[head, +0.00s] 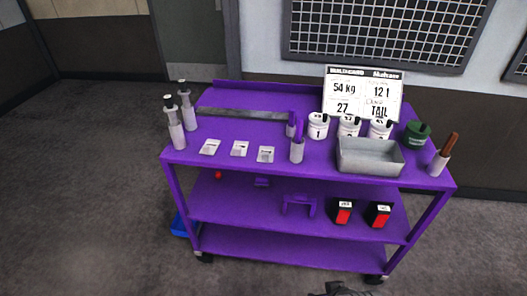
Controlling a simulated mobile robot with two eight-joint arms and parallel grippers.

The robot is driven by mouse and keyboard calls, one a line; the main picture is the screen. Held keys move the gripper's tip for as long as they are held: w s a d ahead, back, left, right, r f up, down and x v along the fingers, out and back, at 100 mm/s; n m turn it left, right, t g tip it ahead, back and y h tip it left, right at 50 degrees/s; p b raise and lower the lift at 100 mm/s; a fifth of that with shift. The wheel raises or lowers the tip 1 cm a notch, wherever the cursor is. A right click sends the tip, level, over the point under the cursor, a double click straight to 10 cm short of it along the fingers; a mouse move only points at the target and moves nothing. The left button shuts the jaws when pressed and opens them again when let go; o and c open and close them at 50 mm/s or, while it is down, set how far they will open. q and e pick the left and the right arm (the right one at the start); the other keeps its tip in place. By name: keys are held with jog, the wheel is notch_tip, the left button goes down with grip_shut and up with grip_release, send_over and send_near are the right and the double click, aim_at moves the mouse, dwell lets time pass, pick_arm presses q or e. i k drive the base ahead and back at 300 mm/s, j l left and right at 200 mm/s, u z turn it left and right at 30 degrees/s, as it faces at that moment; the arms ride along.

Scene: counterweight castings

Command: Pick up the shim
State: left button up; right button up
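No piece is clearly marked as the shim. Small flat pale pieces with printed faces lie in a row on the purple cart's top: a left one (210,147), a middle one (239,149) and a right one (265,154). I cannot tell whether any of them is the shim. A long flat grey metal bar (240,113) lies behind them. Neither of my grippers can be made out. A dark part, cut off at the bottom edge, is too little shown to identify.
The purple cart (325,157) also carries upright grey-white cylinders (176,133), numbered white canisters (318,127), a grey metal tray (370,165), a green container (416,137) and a sign board (362,92). Red-and-black blocks (342,212) stand on its middle shelf. Floor in front is clear.

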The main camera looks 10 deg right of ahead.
aim_at(266, 154)
jog(key=i, duration=0.65)
jog(key=u, duration=4.45)
jog(key=k+j+z, duration=0.15)
jog(key=k, duration=0.3)
